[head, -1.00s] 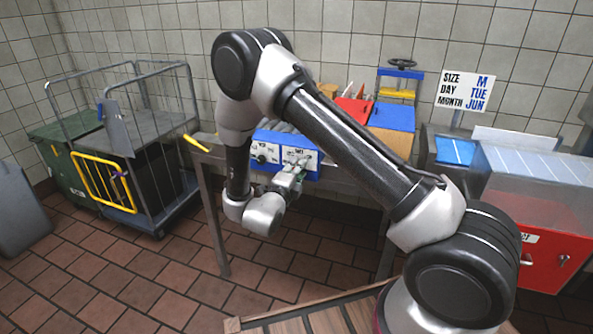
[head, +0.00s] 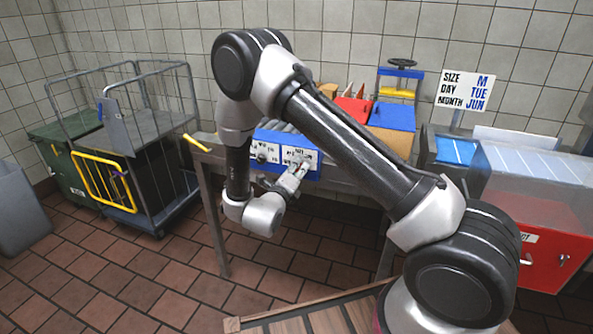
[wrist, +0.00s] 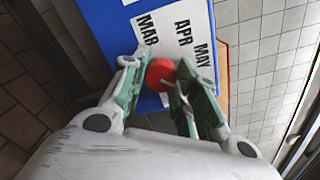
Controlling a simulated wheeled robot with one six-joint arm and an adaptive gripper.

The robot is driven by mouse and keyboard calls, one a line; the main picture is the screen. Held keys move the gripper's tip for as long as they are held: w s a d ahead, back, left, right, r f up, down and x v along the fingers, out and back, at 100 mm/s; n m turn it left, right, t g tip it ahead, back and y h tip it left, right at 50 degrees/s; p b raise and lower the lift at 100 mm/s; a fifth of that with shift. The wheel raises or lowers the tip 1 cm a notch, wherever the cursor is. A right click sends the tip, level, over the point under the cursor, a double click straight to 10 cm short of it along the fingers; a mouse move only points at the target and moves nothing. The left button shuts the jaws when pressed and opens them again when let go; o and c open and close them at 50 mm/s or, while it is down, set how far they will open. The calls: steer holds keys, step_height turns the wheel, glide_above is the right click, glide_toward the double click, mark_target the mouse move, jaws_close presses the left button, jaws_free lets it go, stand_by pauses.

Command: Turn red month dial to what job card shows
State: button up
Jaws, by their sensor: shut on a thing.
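The red month dial (wrist: 160,74) sits between my gripper's (wrist: 157,80) two green fingers in the wrist view, and they are shut on it. The white plate (wrist: 165,32) around it reads MAR, APR and MAY; other months and the dial's pointer are hidden or out of view. In the head view my gripper (head: 297,172) is at the right label plate of the blue panel (head: 257,175), and the dial is mostly covered. The job card (head: 465,92) at the upper right reads SIZE M, DAY TUE, MONTH JUN.
A dark dial (head: 261,158) is on the left plate of the panel. A yellow handle (head: 196,143) sticks out left of it. A wire cart (head: 135,150) stands at the left. A blue box (head: 392,117) and a red cabinet (head: 545,260) are at the right.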

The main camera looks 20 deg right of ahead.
steer(key=shift+f, duration=0.1)
steer(key=o, duration=1)
steer(key=v, duration=1.2)
